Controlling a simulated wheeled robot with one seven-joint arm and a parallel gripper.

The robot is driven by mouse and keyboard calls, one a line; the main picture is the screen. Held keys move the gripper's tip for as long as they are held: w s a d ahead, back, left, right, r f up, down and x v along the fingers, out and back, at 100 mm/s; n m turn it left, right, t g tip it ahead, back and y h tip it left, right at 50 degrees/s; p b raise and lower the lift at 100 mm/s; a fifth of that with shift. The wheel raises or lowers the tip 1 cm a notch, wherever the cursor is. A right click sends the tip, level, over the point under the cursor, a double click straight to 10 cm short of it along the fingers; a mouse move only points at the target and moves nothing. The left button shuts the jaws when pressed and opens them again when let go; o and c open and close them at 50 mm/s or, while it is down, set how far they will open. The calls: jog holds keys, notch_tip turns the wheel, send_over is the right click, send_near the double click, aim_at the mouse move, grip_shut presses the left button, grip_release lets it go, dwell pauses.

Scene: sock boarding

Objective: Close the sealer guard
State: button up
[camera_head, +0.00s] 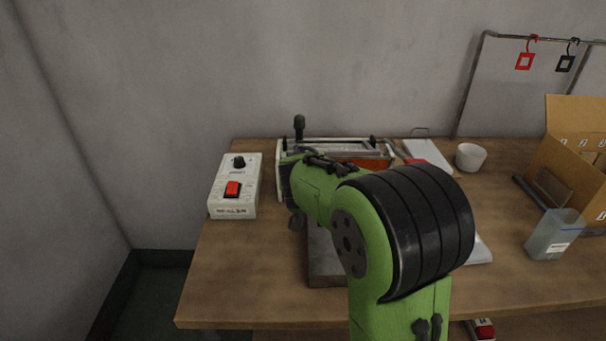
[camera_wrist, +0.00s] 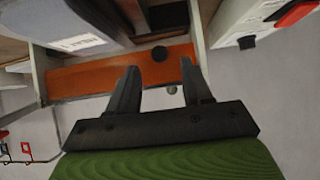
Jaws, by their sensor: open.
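The sealer (camera_head: 283,160) stands at the back of the table, partly hidden behind my green arm. A metal-edged frame (camera_head: 345,147) lies across its top, with an orange strip (camera_head: 370,163) below it. A black knob (camera_head: 299,125) stands up at its back left.
A white control box (camera_head: 222,187) with a red switch stands left of the sealer. A white bowl (camera_head: 470,156), a clear container (camera_head: 553,234) and a cardboard box (camera_head: 575,150) stand at right. A rail with hooks (camera_head: 525,60) is behind. The table's front left is clear.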

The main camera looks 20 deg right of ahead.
jog(key=p+v, duration=0.2)
jog(key=v, duration=0.9)
jog(key=s+a+f+n+g+y, duration=0.1)
jog(key=s+a+n+g+y, duration=0.15)
jog(key=s, duration=0.95)
jog(key=s+a+f+n+g+y, duration=0.2)
jog(key=s+a, duration=0.2)
jog(key=s, duration=0.9)
notch_tip(320, 180, up, 14)
jog(key=p, duration=1.4)
jog(key=shift+w, duration=0.3)
jog(key=shift+d+f, duration=0.1)
jog(key=shift+f, duration=0.15)
